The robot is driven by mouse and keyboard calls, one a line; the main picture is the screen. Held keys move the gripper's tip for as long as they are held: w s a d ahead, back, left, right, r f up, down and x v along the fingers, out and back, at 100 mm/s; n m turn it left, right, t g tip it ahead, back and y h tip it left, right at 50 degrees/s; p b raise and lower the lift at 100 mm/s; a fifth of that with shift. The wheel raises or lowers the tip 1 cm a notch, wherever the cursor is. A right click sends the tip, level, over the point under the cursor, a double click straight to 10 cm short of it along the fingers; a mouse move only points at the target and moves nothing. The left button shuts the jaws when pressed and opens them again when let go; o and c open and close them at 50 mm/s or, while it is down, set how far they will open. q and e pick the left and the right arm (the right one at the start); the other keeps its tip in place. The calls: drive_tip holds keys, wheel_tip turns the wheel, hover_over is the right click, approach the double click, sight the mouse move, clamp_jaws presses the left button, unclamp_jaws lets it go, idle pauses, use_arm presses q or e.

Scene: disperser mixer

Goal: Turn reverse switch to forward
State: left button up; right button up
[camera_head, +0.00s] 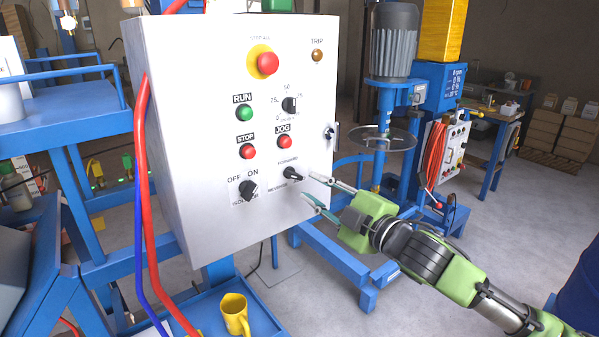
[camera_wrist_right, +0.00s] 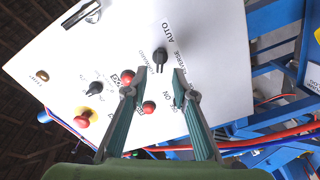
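The reverse switch (camera_head: 293,174) is a small black knob low on the right of a white control cabinet's front (camera_head: 215,110). FORWARD is printed above it and REVERSE to its left. In the head view its grip looks turned towards the lower right. The right wrist view shows the knob (camera_wrist_right: 160,58) just beyond the fingertips, roughly between them. My right gripper (camera_head: 310,187) is open and empty, its two fingers pointing at the panel right of the switch. No contact with the knob shows. My left gripper is not in view.
The isolator knob (camera_head: 249,190) and the red JOG button (camera_head: 283,142) sit near the switch. A latch handle (camera_head: 331,134) is on the cabinet's right edge. Red hoses (camera_head: 140,190) run down its left side. A yellow mug (camera_head: 235,314) stands below. A mixer motor (camera_head: 393,40) stands behind right.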

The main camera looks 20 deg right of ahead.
sight(297, 178)
drive_tip(key=p+x, duration=0.1)
drive_tip(key=x, duration=0.5)
drive_tip(key=shift+w, duration=0.15)
clamp_jaws()
